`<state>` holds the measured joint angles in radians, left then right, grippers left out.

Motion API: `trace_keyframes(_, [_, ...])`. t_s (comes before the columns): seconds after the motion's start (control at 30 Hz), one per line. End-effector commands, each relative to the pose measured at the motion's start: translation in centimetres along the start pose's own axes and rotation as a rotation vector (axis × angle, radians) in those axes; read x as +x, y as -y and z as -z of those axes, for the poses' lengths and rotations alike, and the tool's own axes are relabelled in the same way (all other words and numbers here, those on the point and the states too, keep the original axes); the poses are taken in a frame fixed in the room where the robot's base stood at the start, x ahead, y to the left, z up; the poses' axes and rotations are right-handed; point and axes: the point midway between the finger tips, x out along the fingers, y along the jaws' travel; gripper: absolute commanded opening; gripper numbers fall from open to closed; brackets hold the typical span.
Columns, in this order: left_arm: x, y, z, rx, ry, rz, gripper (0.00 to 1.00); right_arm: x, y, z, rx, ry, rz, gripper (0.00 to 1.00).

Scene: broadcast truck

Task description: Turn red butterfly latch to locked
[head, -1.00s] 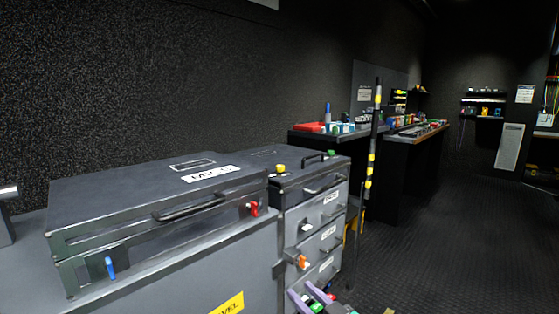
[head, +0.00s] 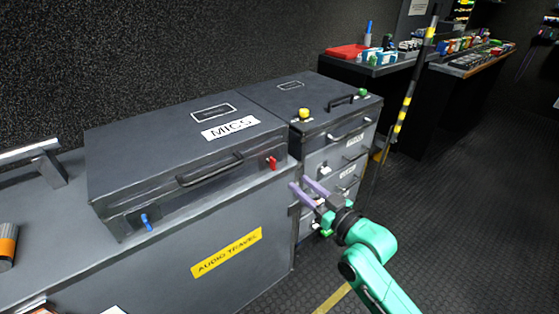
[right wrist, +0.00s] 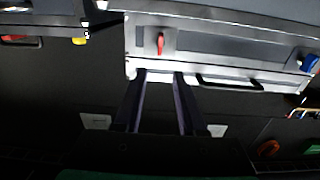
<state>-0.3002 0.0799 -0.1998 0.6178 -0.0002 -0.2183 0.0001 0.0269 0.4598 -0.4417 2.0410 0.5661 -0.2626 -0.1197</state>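The red butterfly latch (head: 271,163) is at the right end of the front face of the dark grey MICS case (head: 150,178). Its wing looks roughly upright. In the right wrist view the red latch (right wrist: 160,43) stands lengthwise up the picture, just beyond the fingertips. My right gripper (head: 301,183) is just right of and slightly below the latch in the head view, apart from it. Its two purple fingers (right wrist: 159,77) are spread with nothing between them. My left gripper is not in view.
A blue latch (head: 146,222) is at the case's left end, with a handle (head: 210,170) between the latches. A drawer cabinet (head: 330,125) with a yellow knob (head: 304,113) stands right of the case. The floor at right is clear.

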Motion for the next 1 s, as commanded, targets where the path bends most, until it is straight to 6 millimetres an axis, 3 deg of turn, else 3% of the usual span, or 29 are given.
trace_keyframes(0.2, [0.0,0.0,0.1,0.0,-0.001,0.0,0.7,6.1,0.0,0.1,0.002,-0.003,0.0,0.4])
trace_keyframes(0.4, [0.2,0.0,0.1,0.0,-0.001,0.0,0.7,10.0,0.0,0.1,0.0,-0.001,0.0,0.4])
trace_keyframes(0.73, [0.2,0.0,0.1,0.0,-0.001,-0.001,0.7,10.9,0.0,0.0,-0.001,0.001,0.0,0.4])
trace_keyframes(0.77, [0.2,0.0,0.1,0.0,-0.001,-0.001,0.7,10.9,0.0,0.0,-0.001,0.001,0.0,0.32])
trace_keyframes(0.83, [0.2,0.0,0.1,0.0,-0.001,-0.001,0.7,10.8,0.0,0.0,-0.001,0.001,0.0,0.06])
trace_keyframes(0.87, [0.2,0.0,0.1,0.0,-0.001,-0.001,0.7,10.8,0.0,0.0,-0.001,0.001,0.0,0.0])
trace_keyframes(1.0, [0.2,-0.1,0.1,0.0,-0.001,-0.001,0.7,10.8,0.0,0.0,-0.001,0.001,-0.001,0.0])
